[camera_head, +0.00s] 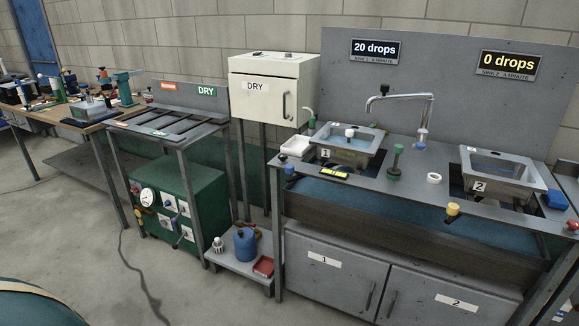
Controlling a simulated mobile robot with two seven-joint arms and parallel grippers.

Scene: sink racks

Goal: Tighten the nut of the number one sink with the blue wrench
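The number one sink (357,158) is a metal basin in the counter, with a "1" label on its front. Its sign (375,51) reads "20 drops". A small white piece stands in or over the basin. I cannot pick out the nut; the underside of the sink is mostly hidden. I cannot clearly make out a blue wrench; several small tools lie on the far-left workbench (62,113), too small to tell apart. Neither of my grippers is in view.
Sink two (505,192) is on the right, its sign (509,65) reading "0 drops". A tap (407,97) stands between them. Cabinets (335,277) are below. A drying rack (180,125) and green machine (180,205) stand left. The floor in front (90,240) is largely clear.

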